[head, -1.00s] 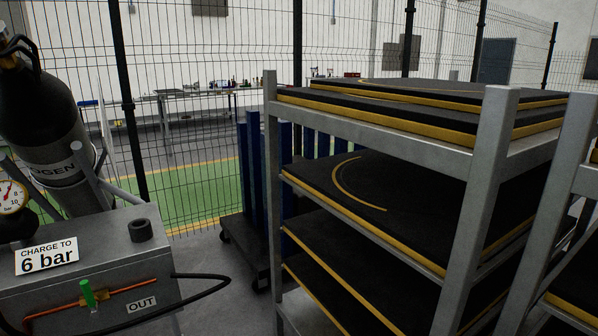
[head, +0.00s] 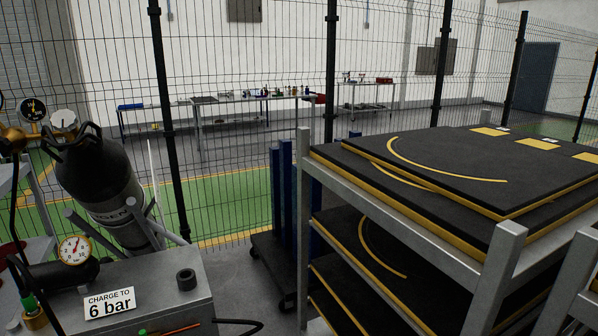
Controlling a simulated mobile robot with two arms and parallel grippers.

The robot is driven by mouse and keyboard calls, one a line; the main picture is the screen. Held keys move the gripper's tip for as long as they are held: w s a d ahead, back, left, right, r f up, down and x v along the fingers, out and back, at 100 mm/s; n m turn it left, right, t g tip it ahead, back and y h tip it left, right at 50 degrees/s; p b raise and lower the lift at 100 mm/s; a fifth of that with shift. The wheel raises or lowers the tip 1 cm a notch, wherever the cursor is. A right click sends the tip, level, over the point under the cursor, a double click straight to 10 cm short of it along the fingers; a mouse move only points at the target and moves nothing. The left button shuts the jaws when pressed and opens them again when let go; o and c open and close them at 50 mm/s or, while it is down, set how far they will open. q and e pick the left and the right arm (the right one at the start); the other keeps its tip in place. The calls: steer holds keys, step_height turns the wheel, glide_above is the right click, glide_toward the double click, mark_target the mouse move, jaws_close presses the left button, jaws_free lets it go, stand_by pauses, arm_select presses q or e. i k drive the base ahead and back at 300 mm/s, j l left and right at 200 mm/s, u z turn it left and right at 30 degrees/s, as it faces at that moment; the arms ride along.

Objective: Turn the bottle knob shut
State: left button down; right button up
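A black and grey gas bottle (head: 98,178) leans at the left in the head view, with part of a label ending in "GEN" on its lower body. Black curved guards stand around its top. A brass fitting (head: 12,140) shows at the left edge beside the bottle top, with a dark gauge (head: 32,109) and a white gauge (head: 64,122) near it. I cannot make out the bottle knob for sure. Neither of my grippers is in view.
A grey box (head: 160,290) with a "CHARGE TO 6 bar" sign (head: 109,303) and a round pressure gauge (head: 75,249) stands at lower left. A metal rack (head: 400,228) with black, yellow-edged mats fills the right. A wire fence (head: 240,150) closes the back.

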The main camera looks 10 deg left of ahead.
mark_target(65, 121)
steer(key=u, duration=1.25)
